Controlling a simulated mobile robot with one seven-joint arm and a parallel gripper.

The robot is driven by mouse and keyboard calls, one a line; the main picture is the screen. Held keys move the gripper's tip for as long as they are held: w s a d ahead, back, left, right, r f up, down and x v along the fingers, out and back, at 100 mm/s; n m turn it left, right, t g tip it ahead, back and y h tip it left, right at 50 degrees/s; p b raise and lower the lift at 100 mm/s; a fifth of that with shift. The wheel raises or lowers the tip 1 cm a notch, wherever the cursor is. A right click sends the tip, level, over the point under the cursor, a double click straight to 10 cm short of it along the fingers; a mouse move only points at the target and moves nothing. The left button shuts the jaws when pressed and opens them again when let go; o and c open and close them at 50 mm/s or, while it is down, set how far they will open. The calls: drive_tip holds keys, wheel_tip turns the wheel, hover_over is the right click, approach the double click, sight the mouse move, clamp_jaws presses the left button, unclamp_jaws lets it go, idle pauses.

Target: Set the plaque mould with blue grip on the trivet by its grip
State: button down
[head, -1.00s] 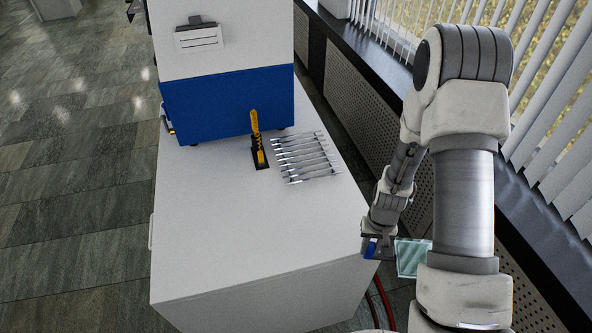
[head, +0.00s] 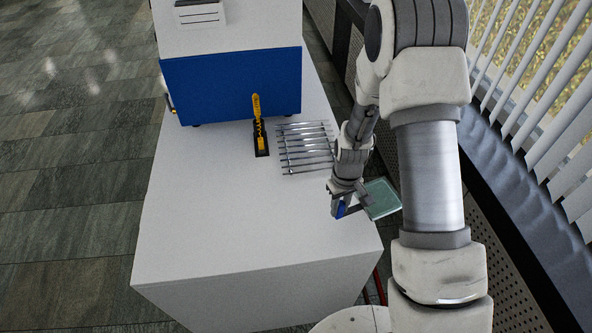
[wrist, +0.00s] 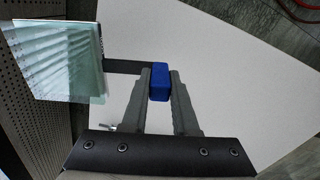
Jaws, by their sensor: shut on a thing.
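The plaque mould (head: 381,199) is a flat, pale green glassy plate with a blue grip (head: 340,209) on a dark bar. My gripper (head: 345,203) is shut on the blue grip and holds the mould above the right edge of the white bench. In the wrist view the blue grip (wrist: 159,82) sits between my two fingers (wrist: 160,88), and the plate (wrist: 60,58) hangs out to the left, past the bench edge. The trivet (head: 305,148) is a row of several silvery bars on the bench, just behind and left of my gripper.
A blue and white press (head: 232,85) stands at the back of the bench. The front of the white bench top (head: 230,220) is clear. Window blinds (head: 545,90) and a sill run along the right.

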drive_tip(key=w+a+r+n+b, duration=0.3)
drive_tip(key=a+n, duration=0.3)
drive_tip(key=n, duration=0.1)
drive_tip(key=w+a+r+n+b, duration=0.3)
drive_tip(key=a+n, duration=0.3)
drive_tip(key=n, duration=0.2)
drive_tip(key=shift+w+r+b, duration=0.3)
drive_tip(key=shift+w+r, duration=0.35)
drive_tip(key=shift+r, duration=0.15)
drive_tip(key=shift+d+r, duration=0.1)
drive_tip(key=shift+w+d+f+p, duration=1.4)
drive_tip(key=shift+w+d, duration=3)
drive_tip(key=shift+w, duration=2.4)
drive_tip(key=shift+f+b, duration=2.55)
drive_tip(key=shift+f, duration=1.6)
drive_tip(key=shift+s+f+b, duration=0.1)
drive_tip(key=shift+f+b, duration=0.3)
drive_tip(key=shift+f, duration=0.15)
